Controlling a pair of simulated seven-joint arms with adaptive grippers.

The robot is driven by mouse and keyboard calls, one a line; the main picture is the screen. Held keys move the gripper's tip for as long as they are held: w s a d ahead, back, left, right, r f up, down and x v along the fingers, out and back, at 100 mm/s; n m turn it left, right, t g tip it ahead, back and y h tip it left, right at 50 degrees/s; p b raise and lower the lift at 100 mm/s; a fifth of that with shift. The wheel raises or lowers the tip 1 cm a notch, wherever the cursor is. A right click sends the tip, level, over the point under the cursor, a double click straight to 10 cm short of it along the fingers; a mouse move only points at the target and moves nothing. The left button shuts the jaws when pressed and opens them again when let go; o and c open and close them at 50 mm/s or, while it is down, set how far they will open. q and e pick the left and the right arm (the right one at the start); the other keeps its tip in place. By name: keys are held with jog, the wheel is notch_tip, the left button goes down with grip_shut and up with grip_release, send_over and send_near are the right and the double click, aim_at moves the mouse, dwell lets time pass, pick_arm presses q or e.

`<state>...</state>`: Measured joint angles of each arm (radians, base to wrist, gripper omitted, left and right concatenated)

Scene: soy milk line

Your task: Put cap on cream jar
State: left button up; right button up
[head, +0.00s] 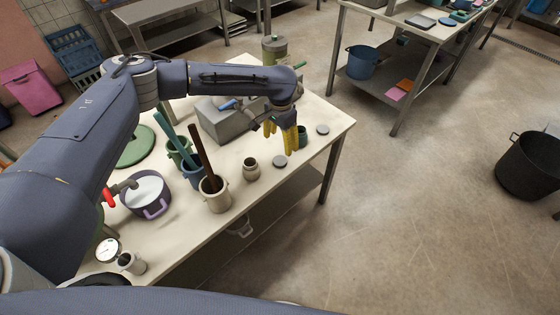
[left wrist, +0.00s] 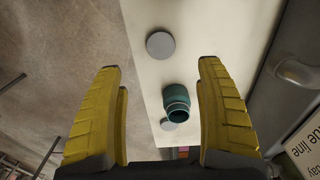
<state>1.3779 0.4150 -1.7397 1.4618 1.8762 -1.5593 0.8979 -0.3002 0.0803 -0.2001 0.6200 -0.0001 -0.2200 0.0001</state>
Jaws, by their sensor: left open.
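The small cream jar (head: 251,171) stands upright and open-mouthed near the table's front edge. A flat grey round cap (head: 280,161) lies to its right, and another grey cap (head: 322,129) lies farther right. A dark green jar (head: 302,138) stands between them. My left gripper (head: 281,139) hangs above the table with yellow fingers, open and empty, near the green jar and nearer cap. In the left wrist view, the open gripper (left wrist: 164,110) frames the green jar (left wrist: 177,101); one grey cap (left wrist: 160,45) lies clear and another (left wrist: 168,125) is partly hidden. My right gripper is out of view.
A cream crock (head: 215,201) with brown sticks, a blue pot (head: 193,174) and a purple-sided pot (head: 148,202) crowd the table's left. A grey box (head: 217,122) stands behind my gripper. The table's right end is mostly clear.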

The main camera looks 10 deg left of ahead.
pick_arm(q)
send_over(280, 160)
jog(key=shift+s+f, duration=0.15)
jog(key=shift+f, duration=2.6)
jog(key=shift+f, duration=0.1)
jog(key=shift+f, duration=2.5)
jog(key=shift+c, duration=0.5)
jog(key=c, duration=0.8)
